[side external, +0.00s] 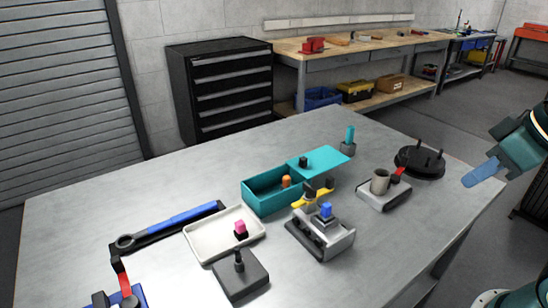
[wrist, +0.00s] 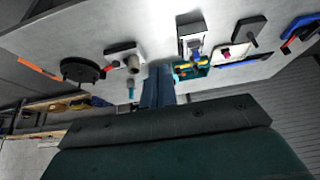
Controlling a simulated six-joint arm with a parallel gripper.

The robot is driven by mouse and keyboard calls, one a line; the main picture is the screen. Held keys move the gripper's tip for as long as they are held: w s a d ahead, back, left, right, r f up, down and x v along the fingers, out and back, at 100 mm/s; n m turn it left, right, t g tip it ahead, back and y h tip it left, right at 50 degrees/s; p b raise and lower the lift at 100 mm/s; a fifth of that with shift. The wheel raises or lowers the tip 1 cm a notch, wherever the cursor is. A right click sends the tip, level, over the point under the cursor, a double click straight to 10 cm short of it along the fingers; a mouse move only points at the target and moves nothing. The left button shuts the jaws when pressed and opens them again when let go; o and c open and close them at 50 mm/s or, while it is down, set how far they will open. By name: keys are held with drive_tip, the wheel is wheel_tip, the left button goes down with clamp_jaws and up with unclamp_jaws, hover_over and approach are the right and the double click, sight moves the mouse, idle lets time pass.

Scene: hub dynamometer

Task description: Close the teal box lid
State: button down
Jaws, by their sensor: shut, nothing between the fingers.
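The teal box (side external: 262,198) stands near the middle of the grey table in the side view, with an orange piece (side external: 286,181) inside. Its teal lid (side external: 325,156) is open, spread out flat to the right of the box, with a small dark knob (side external: 303,162) on it. In the wrist view the box (wrist: 192,74) shows partly, behind my fingers and other items; the lid is mostly hidden there. My gripper (side external: 472,180) has blue fingers, is shut and empty, and hangs at the right, well apart from the box and lid. Its fingers also show in the wrist view (wrist: 160,70).
A yellow-handled tool (side external: 312,198) and a grey fixture with a blue knob (side external: 322,236) stand in front of the box. A cup on a block (side external: 380,182) and a black pegged disc (side external: 420,162) lie between my gripper and the lid. A teal-topped peg (side external: 349,138) stands behind the lid.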

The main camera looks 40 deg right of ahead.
drive_tip(key=w+d+r+n+y, duration=0.1)
drive_tip(key=w+r+y, duration=0.1)
drive_tip(key=w, duration=1.8)
drive_tip(key=w+d+f+y, duration=0.2)
drive_tip(key=w+d+f, duration=0.3)
drive_tip(key=w, duration=0.3)
drive_tip(key=w+d+f+g+y, duration=0.1)
drive_tip(key=w+d+f, duration=0.4)
drive_tip(key=w+f, duration=0.2)
drive_tip(key=shift+w+d+y, duration=0.3)
drive_tip(key=shift+w+y, duration=0.1)
drive_tip(key=shift+w, duration=0.05)
drive_tip(key=shift+a+f, duration=0.1)
approach(315, 165)
drive_tip(key=w+f, duration=0.3)
drive_tip(key=f, duration=0.1)
drive_tip(key=shift+w+a, duration=0.15)
drive_tip(key=shift+w, duration=0.15)
drive_tip(key=shift+w+a+f, duration=0.1)
drive_tip(key=shift+a, duration=2)
